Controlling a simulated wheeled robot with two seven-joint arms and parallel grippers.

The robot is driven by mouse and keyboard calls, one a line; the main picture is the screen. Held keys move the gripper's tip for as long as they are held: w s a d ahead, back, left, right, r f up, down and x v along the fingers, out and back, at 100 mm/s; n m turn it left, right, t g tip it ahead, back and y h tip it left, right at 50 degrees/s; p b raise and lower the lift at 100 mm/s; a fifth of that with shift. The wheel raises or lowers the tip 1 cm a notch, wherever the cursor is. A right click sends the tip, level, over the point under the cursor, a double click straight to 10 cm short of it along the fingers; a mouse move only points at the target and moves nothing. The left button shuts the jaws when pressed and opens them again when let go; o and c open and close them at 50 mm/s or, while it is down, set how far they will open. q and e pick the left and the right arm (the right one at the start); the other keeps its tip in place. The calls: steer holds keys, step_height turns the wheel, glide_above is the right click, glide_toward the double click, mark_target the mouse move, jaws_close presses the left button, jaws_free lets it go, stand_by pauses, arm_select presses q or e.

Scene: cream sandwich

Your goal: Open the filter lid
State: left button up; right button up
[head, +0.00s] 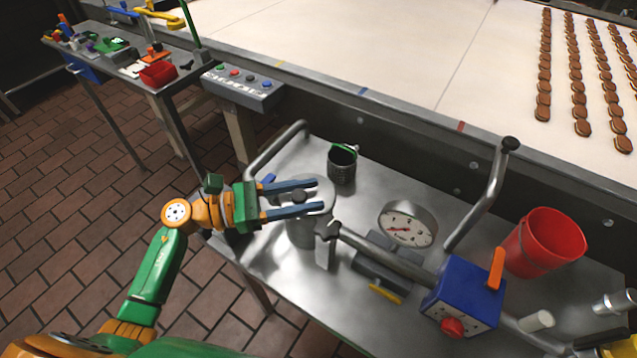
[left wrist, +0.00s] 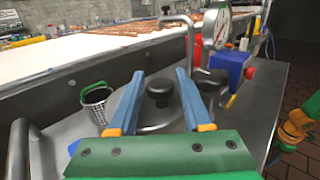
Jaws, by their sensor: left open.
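The filter (head: 310,232) is a grey metal cylinder on the steel bench. Its round metal lid lies flat on top, with a dark round knob (left wrist: 159,92) standing up from the middle. My left gripper (head: 318,195) is open and level over the lid, coming in from the left. Its two blue fingers lie on either side of the knob, with a gap to each in the left wrist view (left wrist: 160,74). I cannot tell whether the fingers touch the lid. The fingers hide part of the lid in the head view.
A dark mesh basket (head: 342,166) with a green handle stands behind the lid. A round gauge (head: 407,224), pipes and a blue valve box (head: 463,296) stand to the right. A red bucket (head: 541,243) is farther right. A bent metal rail (head: 278,147) rises behind my gripper.

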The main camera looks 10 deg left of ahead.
arm_select(q)
steer(key=shift+x, duration=1.2)
steer(key=shift+a, duration=0.15)
steer(key=shift+c, duration=1)
jaws_close()
